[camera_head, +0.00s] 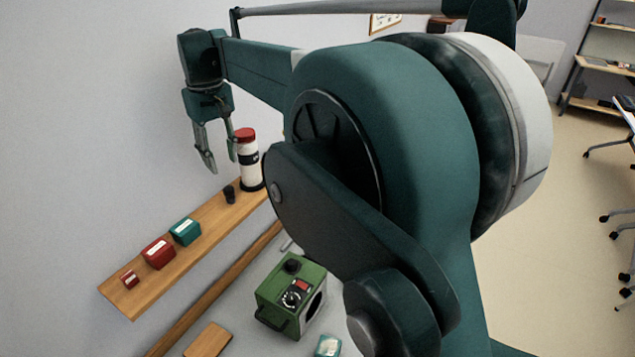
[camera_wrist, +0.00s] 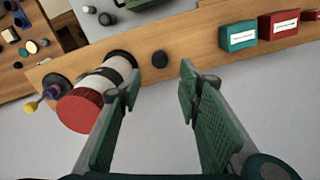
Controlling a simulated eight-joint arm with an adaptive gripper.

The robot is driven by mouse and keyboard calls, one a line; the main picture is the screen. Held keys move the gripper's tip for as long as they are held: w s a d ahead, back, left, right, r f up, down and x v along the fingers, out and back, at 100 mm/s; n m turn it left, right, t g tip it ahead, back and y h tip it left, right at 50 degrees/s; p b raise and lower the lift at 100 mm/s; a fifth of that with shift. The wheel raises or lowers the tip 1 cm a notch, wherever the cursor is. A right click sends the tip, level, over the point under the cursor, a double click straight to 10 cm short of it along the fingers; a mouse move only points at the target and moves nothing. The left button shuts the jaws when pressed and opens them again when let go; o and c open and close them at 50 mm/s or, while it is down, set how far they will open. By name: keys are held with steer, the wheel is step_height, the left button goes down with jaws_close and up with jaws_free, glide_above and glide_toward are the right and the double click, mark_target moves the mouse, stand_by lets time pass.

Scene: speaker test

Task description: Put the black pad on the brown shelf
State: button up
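The brown wooden shelf (camera_head: 180,256) runs along the wall; it also shows in the wrist view (camera_wrist: 192,52). A small black round piece (camera_head: 229,193) stands on it beside a bottle, and shows in the wrist view (camera_wrist: 159,59) beyond the fingertips. A flat dark disc (camera_wrist: 55,83) lies at the bottle's left in the wrist view. I cannot tell for certain which is the black pad.
A white bottle with red cap (camera_head: 247,158) stands close to my gripper; in the wrist view the left finger overlaps it. Teal (camera_head: 185,232) and red (camera_head: 159,254) boxes and a smaller red box (camera_head: 130,279) sit along the shelf. A green device (camera_head: 291,294) is below.

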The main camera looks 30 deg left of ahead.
stand_by(0.3)
steer(key=w+d+r+m, duration=0.15)
steer(key=w+d, duration=0.25)
steer(key=d, duration=0.4)
steer(key=w+d+r+m+t+y, duration=0.1)
steer(key=w+d+r, duration=0.2)
steer(key=d, duration=0.4)
steer(key=w+d+r+m, duration=0.15)
steer(key=w+d, duration=0.25)
steer(key=d, duration=0.4)
steer(key=w+d+r+m+t, duration=0.1)
steer(key=d+r+m+t, duration=0.15)
steer(key=d, duration=2.25)
steer(key=s+d+f+m+t, duration=0.1)
steer(key=s+d+f+m, duration=0.15)
steer(key=d, duration=0.85)
steer(key=s+d+f+m, duration=0.15)
steer(key=s+d, duration=0.25)
steer(key=d, duration=0.6)
steer(key=s+d+f+m+t, duration=0.1)
steer(key=s+d+f+m, duration=0.1)
steer(key=s+d+f, duration=0.3)
steer(key=s+d+f+m+t+h, duration=0.1)
steer(key=s+d+f+m, duration=0.1)
steer(key=s+d+f, duration=0.4)
steer(key=s+d, duration=0.2)
steer(key=d, duration=0.3)
steer(key=shift+d+t, duration=0.3)
steer(key=shift+t, duration=0.05)
